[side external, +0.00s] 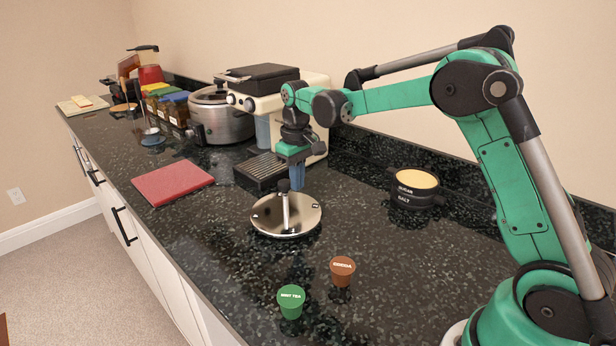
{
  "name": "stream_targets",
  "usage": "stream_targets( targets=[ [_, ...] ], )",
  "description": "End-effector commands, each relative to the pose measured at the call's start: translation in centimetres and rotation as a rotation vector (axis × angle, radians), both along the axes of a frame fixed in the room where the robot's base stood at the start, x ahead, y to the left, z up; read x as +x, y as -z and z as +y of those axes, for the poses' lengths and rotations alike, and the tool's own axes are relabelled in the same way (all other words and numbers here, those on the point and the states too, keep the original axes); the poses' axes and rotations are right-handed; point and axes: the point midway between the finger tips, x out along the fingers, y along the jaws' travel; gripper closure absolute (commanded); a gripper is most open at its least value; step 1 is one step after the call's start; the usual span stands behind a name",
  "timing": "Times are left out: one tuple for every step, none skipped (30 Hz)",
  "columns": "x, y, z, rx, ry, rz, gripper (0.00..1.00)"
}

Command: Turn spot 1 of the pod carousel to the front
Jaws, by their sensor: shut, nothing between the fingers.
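The pod carousel (270,224) is a round silver disc on the dark counter, with a central post topped by a black knob (284,186). Small dark marks show near its rim, but they are too small to read, so I cannot tell which is spot 1. I see no pods on the disc. My gripper (298,186) is shut and empty, pointing down over the back part of the disc, just right of the post. I cannot tell whether its tips touch the carousel or the knob.
A green mint tea pod (291,302) and a brown pod (342,271) stand in front. A sugar and salt container (415,190) is at right. A coffee machine (262,100) with drip tray stands behind, and a red mat (173,182) lies left. Counter between is clear.

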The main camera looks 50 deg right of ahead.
Motion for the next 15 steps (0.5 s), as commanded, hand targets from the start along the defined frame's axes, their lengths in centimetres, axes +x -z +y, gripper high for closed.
stream_targets(
  targets=[
    [0.05, 0.00, 0.03, 0.000, 0.000, 0.000, 1.00],
    [0.07, 0.00, 0.03, 0.000, 0.000, 0.000, 1.00],
    [0.12, 0.00, 0.05, 0.000, 0.000, 0.000, 1.00],
    [0.15, -0.01, 0.06, 0.000, 0.000, 0.000, 1.00],
    [0.18, -0.01, 0.07, 0.000, 0.000, 0.000, 1.00],
    [0.23, -0.01, 0.09, 0.000, 0.000, 0.000, 1.00],
    [0.26, -0.01, 0.10, 0.000, 0.000, 0.000, 1.00],
    [0.30, -0.02, 0.12, 0.000, 0.000, 0.000, 1.00],
    [0.35, -0.02, 0.13, 0.000, 0.000, 0.000, 1.00],
    [0.38, -0.02, 0.14, 0.000, 0.000, 0.000, 1.00],
    [0.42, -0.02, 0.16, 0.000, 0.000, 0.000, 1.00],
    [0.46, -0.02, 0.17, 0.000, 0.000, 0.000, 1.00],
    [0.50, -0.02, 0.19, 0.000, 0.000, 0.000, 1.00],
    [0.54, -0.02, 0.20, 0.000, 0.000, 0.000, 1.00],
    [0.58, -0.02, 0.21, 0.000, 0.000, -0.001, 1.00]
  ],
)
